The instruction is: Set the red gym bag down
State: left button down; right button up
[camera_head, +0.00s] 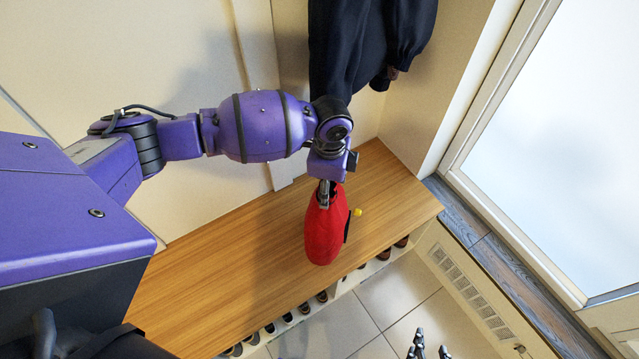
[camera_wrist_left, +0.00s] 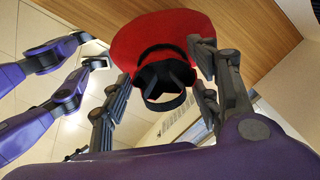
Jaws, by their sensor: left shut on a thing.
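The red gym bag (camera_head: 326,228) hangs from my left gripper (camera_head: 325,188) over the front part of the wooden bench top (camera_head: 240,275). In the left wrist view the bag (camera_wrist_left: 150,40) is red with a black strap or handle loop, between the two fingers of my left gripper (camera_wrist_left: 160,65), which is shut on it. I cannot tell whether the bag's lower end touches the bench. My right gripper (camera_head: 431,345) shows at the bottom edge of the head view, over the floor, with its fingers apart and empty.
Several shoes (camera_head: 322,297) stand in the cubbies under the bench's front edge. Dark clothing (camera_head: 365,45) hangs on the wall behind. A glazed door (camera_head: 560,150) and a vented panel (camera_head: 460,280) stand at the right. The bench top left of the bag is clear.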

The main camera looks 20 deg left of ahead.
pick_arm(q)
jog(key=shift+f, duration=0.8)
jog(key=c, duration=0.6)
grip_release()
notch_tip(320, 180, up, 12)
jog(key=shift+r+p, duration=0.15)
jog(key=shift+p, duration=0.3)
